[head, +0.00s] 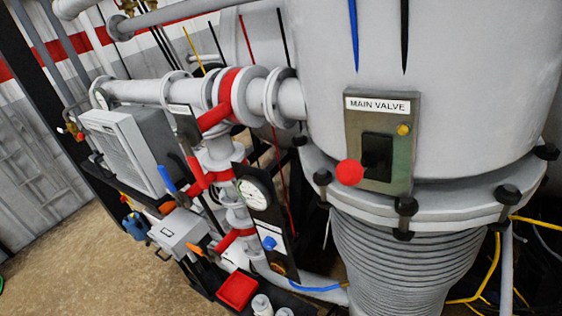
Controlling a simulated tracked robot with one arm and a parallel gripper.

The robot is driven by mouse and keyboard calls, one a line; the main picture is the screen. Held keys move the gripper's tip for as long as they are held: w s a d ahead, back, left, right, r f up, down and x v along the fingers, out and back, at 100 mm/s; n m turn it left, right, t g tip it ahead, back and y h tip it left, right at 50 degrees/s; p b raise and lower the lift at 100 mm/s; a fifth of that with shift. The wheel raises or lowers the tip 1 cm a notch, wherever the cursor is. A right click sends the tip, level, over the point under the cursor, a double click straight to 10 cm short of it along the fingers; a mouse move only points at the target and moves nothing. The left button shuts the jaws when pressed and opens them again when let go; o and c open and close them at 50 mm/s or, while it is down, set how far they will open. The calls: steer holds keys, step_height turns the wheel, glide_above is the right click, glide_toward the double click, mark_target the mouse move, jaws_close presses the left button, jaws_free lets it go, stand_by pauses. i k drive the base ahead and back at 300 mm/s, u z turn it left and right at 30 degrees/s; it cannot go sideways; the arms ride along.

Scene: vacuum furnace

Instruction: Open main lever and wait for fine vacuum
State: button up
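The main valve panel (383,145) is a metal plate on the large grey vessel, labelled "MAIN VALVE". On it is a black lever housing (377,157) with a red ball knob (349,172) sticking out at its lower left, and a small yellow indicator (403,130) at the upper right. A round white-faced gauge (253,192) sits on a black panel left of the vessel; its reading is too small to tell. My gripper is not visible, and nothing is seen touching the knob.
The grey vessel (460,80) has a flange with black bolts above ribbed bellows (395,262). Pipes with red clamps (214,115), a grey box (125,150), a blue-handled lever (166,180) and a red tray (237,290) crowd the left. Brown floor (80,260) is open at lower left.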

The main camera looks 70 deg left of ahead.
mark_target(349, 172)
steer(key=u, duration=0.65)
steer(key=k, duration=0.8)
steer(key=u, duration=0.15)
steer(key=i, duration=0.5)
